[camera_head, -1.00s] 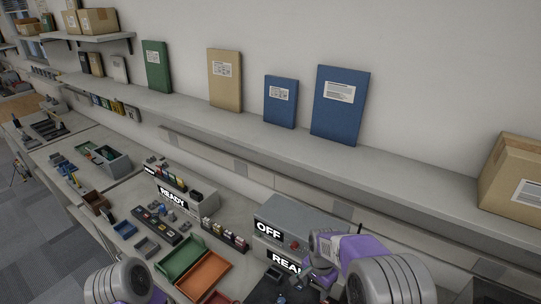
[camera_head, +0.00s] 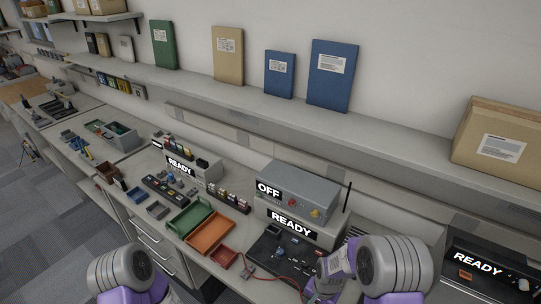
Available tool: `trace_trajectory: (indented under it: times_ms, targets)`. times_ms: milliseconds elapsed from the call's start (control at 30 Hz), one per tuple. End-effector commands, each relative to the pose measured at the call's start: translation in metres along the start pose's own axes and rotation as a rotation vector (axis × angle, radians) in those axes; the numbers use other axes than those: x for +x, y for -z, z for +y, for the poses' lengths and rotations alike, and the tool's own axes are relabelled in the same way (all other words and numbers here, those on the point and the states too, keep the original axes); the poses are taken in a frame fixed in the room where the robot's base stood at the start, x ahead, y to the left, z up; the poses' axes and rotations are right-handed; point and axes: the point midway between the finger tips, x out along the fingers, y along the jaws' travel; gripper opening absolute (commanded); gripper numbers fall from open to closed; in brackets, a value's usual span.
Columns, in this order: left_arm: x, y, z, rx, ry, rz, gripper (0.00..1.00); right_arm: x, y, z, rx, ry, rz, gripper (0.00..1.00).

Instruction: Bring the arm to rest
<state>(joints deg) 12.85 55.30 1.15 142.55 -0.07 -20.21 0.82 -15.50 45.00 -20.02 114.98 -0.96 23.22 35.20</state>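My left arm (camera_head: 122,270) comes in at the bottom left as a grey rounded joint with purple links. Its gripper is outside the picture. My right arm (camera_head: 395,265) is at the lower right, in front of the bench. Its grey and purple links run down to the bottom edge beside a dark mat (camera_head: 268,252), and I see no fingers of its gripper.
A grey box marked OFF (camera_head: 300,190) stands on a unit marked READY (camera_head: 315,232). A green tray (camera_head: 188,221), an orange tray (camera_head: 211,234) and a small red tray (camera_head: 224,257) lie left of the mat. Another READY unit (camera_head: 485,262) is at right. A shelf (camera_head: 385,127) runs above.

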Motion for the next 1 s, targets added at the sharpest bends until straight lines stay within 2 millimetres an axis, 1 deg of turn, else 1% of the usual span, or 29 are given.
trace_trajectory:
  times_ms: [33, 100, 167, 233, 300, 400, 533, 600, 900, 1000]
  targets:
    - [0.000, -0.001, 0.000, 0.000, 0.000, -0.002, 0.43, 0.016, -0.012, 0.010, -0.025, 0.009, -0.022, 0.57]
    - [-0.001, -0.001, 0.000, 0.000, 0.000, -0.003, 0.43, 0.037, -0.029, 0.021, -0.076, 0.036, -0.040, 0.57]
    - [-0.001, -0.002, 0.000, -0.001, 0.000, -0.003, 0.43, 0.053, -0.047, 0.030, -0.121, 0.064, -0.054, 0.57]
    - [-0.001, -0.001, 0.000, -0.001, 0.000, -0.003, 0.43, 0.070, -0.070, 0.039, -0.174, 0.103, -0.068, 0.57]
    - [-0.001, -0.001, 0.000, -0.001, 0.000, -0.003, 0.43, 0.081, -0.093, 0.046, -0.225, 0.144, -0.073, 0.57]
    - [-0.001, -0.001, 0.000, 0.000, 0.000, -0.002, 0.43, 0.090, -0.122, 0.052, -0.284, 0.201, -0.073, 0.57]
    - [-0.001, -0.001, 0.000, -0.001, 0.000, -0.002, 0.43, 0.092, -0.156, 0.057, -0.347, 0.273, -0.058, 0.57]
    - [0.020, 0.000, -0.008, 0.000, 0.000, -0.002, 0.43, 0.113, -0.148, 0.056, -0.352, 0.267, -0.047, 0.57]
    - [0.074, 0.002, -0.028, -0.001, 0.000, -0.003, 0.43, 0.171, -0.142, 0.060, -0.350, 0.265, -0.046, 0.57]
    - [0.087, 0.002, -0.033, -0.001, 0.000, -0.003, 0.43, 0.185, -0.141, 0.061, -0.350, 0.265, -0.046, 0.57]
